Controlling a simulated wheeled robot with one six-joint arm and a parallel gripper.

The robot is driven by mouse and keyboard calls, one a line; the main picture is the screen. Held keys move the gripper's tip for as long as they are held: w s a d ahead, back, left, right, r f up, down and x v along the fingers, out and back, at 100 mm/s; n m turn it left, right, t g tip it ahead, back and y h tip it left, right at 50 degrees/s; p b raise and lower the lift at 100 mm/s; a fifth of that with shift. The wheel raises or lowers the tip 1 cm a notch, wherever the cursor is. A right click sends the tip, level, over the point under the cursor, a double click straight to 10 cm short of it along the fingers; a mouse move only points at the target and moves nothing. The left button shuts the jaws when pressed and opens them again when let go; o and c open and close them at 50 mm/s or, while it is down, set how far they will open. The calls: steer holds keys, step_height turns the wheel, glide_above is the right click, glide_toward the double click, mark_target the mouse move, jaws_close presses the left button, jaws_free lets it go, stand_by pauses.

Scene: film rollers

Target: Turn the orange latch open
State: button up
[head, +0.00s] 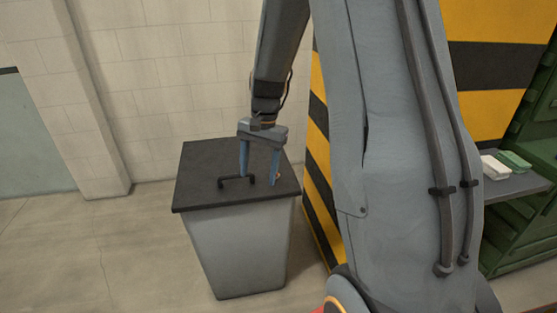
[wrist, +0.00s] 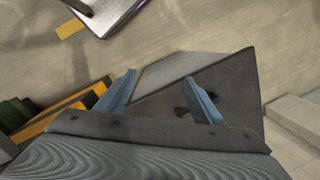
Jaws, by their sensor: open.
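A grey bin (head: 240,252) with a flat dark lid (head: 207,160) stands on the floor. A black bar handle (head: 234,181) is on the lid. My gripper (head: 260,180) points down over the lid, its two blue fingers apart with nothing seen between them. The left finger is close to the handle; I cannot tell if it touches. A tiny orange-red patch (head: 278,175) shows beside the right finger, mostly hidden; I cannot tell whether it is the latch. In the wrist view the fingers (wrist: 160,77) are spread before the dark lid (wrist: 238,82), and no orange latch is clear.
A yellow and black striped panel (head: 490,60) stands right of the bin, close to it. A green shelf unit (head: 530,235) with small boxes (head: 503,163) is at the far right. A pale wall (head: 180,80) is behind. The floor left of the bin is clear.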

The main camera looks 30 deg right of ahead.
steer(key=w+d+f+m+t+y+p, duration=0.1)
steer(key=w+d+f+m+p, duration=0.2)
steer(key=w+d+m, duration=0.4)
steer(key=w+d+f+m+y+p, duration=0.2)
steer(key=w+d+m+p, duration=0.15)
steer(key=w+d, duration=0.5)
steer(key=shift+m, duration=0.45)
steer(key=x, duration=0.2)
steer(key=p+x, duration=0.1)
steer(key=x, duration=0.1)
steer(key=s+d+x, duration=0.1)
steer(key=x, duration=0.2)
steer(key=shift+s+f+p, duration=0.1)
steer(key=shift+f+p, duration=0.2)
steer(key=shift+f, duration=0.05)
steer(key=shift+h, duration=0.3)
steer(key=c, duration=1)
